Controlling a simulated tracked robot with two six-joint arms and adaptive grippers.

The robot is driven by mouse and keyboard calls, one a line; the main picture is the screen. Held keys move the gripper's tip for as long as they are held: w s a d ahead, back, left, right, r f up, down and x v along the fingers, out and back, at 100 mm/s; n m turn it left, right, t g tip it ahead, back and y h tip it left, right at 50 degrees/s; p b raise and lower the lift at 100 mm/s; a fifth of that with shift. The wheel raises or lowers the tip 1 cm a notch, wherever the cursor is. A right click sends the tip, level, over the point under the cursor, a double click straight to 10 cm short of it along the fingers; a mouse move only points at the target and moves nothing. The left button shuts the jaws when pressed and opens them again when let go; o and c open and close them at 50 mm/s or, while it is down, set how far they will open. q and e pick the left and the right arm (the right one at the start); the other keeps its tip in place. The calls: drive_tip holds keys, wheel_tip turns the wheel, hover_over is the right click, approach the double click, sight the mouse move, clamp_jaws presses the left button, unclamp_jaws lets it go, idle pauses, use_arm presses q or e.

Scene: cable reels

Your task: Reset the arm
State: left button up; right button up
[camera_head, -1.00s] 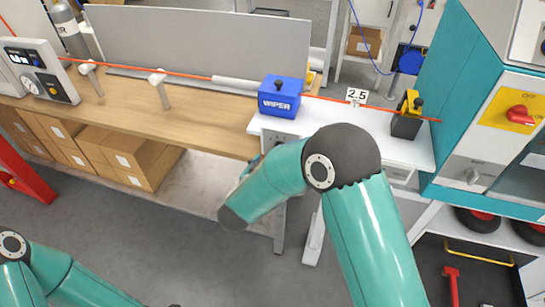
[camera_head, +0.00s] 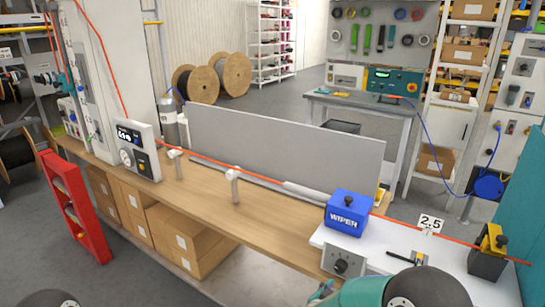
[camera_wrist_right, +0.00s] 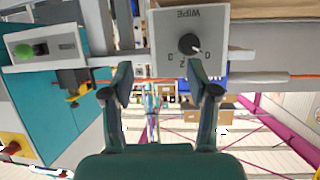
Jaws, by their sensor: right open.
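My right arm (camera_head: 395,290) shows at the bottom edge of the head view as a teal link with a dark joint, in front of the white bench end. Its gripper (camera_wrist_right: 161,93) is open and empty in the right wrist view, with its two dark fingers apart. A grey control box with a black knob (camera_wrist_right: 189,43), lettered WIPE upside down, lies beyond the fingertips. The same knob box (camera_head: 343,262) is below the blue wiper block (camera_head: 348,213) in the head view. Only a dark joint of my left arm (camera_head: 48,299) shows; its gripper is out of view.
An orange cable (camera_head: 240,169) runs along the wooden bench (camera_head: 205,205) through the wiper to a yellow-black clamp (camera_head: 489,250). A red stand (camera_head: 75,210) is at the left, boxes (camera_head: 185,240) below the bench. The grey floor behind is partly clear.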

drive_tip(key=s+d+f+n+g, duration=0.1)
drive_tip(key=s+d+f+g, duration=0.15)
drive_tip(key=d+f, duration=0.6)
drive_tip(key=s+a+f+n+g+y, duration=0.1)
drive_tip(key=s+a+f+n+y, duration=0.15)
drive_tip(key=s+f+y, duration=0.65)
drive_tip(key=s+a+f+n+g+y, duration=0.1)
drive_tip(key=s+a+f+g+y, duration=0.1)
drive_tip(key=s+a, duration=0.4)
drive_tip(key=s+a+f+n+g+y, duration=0.1)
drive_tip(key=s+a+f+n+g, duration=0.1)
drive_tip(key=s+a, duration=0.4)
drive_tip(key=s+f+g, duration=0.1)
drive_tip(key=s+g, duration=0.1)
drive_tip(key=s, duration=0.1)
drive_tip(key=shift+y, duration=0.4)
